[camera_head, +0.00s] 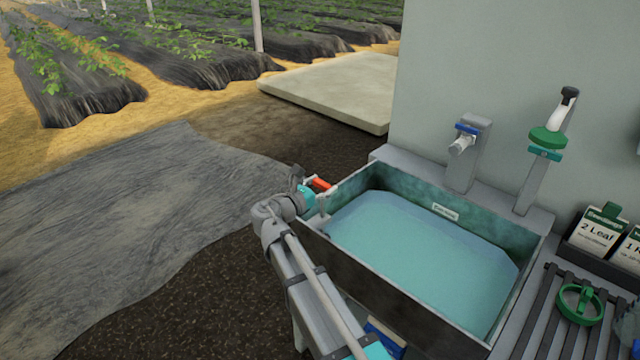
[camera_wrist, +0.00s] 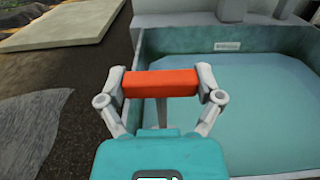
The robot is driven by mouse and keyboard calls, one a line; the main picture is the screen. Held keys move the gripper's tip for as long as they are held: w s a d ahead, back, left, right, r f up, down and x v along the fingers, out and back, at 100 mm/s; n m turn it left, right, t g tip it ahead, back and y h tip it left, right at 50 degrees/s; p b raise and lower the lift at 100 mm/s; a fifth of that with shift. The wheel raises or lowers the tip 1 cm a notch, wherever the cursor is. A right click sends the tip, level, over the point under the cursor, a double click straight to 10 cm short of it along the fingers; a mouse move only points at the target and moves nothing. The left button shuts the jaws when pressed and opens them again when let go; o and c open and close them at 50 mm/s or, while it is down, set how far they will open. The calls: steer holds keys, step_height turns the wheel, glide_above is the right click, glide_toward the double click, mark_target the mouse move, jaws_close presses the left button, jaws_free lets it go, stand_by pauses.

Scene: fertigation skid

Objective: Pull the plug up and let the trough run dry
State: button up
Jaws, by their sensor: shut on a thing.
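The trough (camera_head: 395,307) stands at centre right in the head view and holds blue-green water (camera_head: 420,250); its wall also shows in the wrist view (camera_wrist: 290,42). The plug's orange handle (camera_head: 321,184) is a short crossbar at the trough's left end. In the wrist view the orange handle (camera_wrist: 160,83) lies between my fingertips, with a grey stem below it. My gripper (camera_head: 316,190) is shut on this handle; both fingers of my gripper (camera_wrist: 160,90) press its ends. The plug's lower end is hidden, so I cannot tell whether it is seated.
A grey spout (camera_head: 461,144) and a green-handled fitting (camera_head: 549,138) stand behind the trough. A slatted rack with a green ring handle (camera_head: 580,303) and a box of labelled cards (camera_head: 598,235) are at right. Open ground lies left.

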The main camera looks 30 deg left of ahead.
steer(key=shift+r, duration=0.3)
steer(key=shift+a, duration=0.1)
steer(key=o, duration=1.1)
steer(key=shift+s, duration=0.5)
steer(key=v, duration=1.1)
steer(key=shift+a, duration=0.1)
